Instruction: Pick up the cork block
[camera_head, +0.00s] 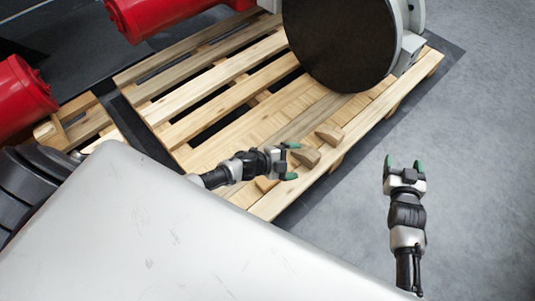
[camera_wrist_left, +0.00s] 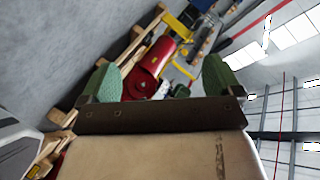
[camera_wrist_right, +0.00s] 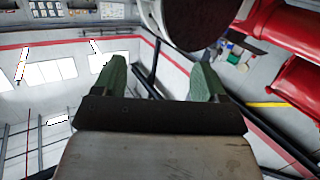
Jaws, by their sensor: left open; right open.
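Small tan blocks lie on the wooden pallet (camera_head: 220,103) in the head view. One tan block (camera_head: 306,158) sits right by the fingertips of my left gripper (camera_head: 292,161), and another block (camera_head: 329,133) lies a little beyond it. I cannot tell which one is the cork block. My left gripper is open, with its green fingertips apart; I cannot tell whether they touch the near block. The left wrist view shows no block between its fingers (camera_wrist_left: 163,80). My right gripper (camera_head: 403,164) is open and empty above the grey floor, right of the pallet.
A large valve with a dark round face (camera_head: 340,42) stands on the pallet's far end. Red cylinders (camera_head: 170,15) (camera_head: 22,98) are at the upper left. My pale body fills the lower left. The floor (camera_head: 475,150) at the right is clear.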

